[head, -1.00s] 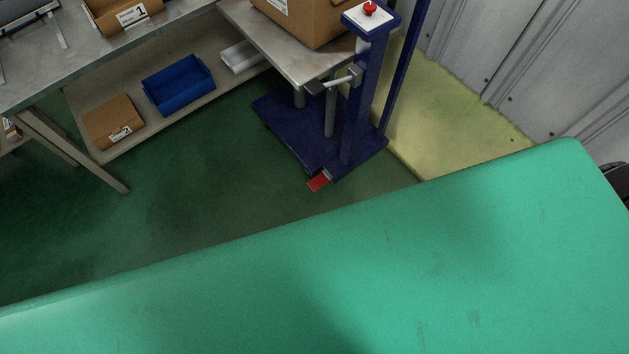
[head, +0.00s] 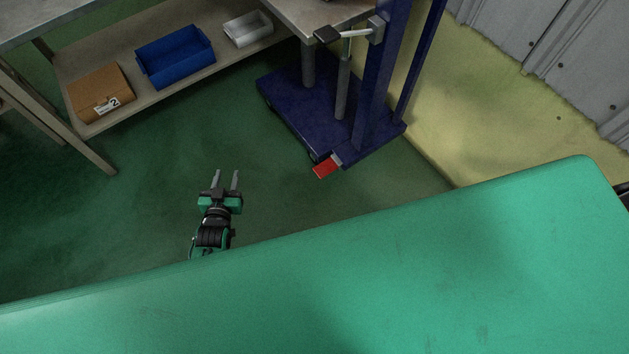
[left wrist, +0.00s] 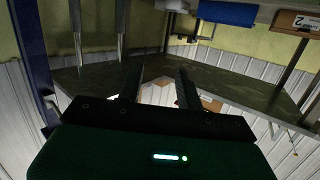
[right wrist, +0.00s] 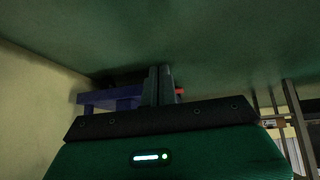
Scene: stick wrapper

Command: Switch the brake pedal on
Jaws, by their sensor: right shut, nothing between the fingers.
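The red brake pedal (head: 326,168) sticks out low from the front corner of the dark blue lift base (head: 300,110). My left gripper (head: 225,176) is open and empty above the green floor, left of the pedal and apart from it. Its spread fingers also show in the left wrist view (left wrist: 158,84). My right gripper (right wrist: 158,82) is shut and empty, and is outside the head view. In the right wrist view a bit of the red pedal (right wrist: 179,91) shows just right of the fingertips, partly hidden behind them. I cannot tell whether they touch.
A shelf on the left holds a brown box (head: 100,92), a blue bin (head: 175,57) and a white bin (head: 248,29). The lift's blue post (head: 378,90) rises above its base. Green floor between shelf and lift is clear.

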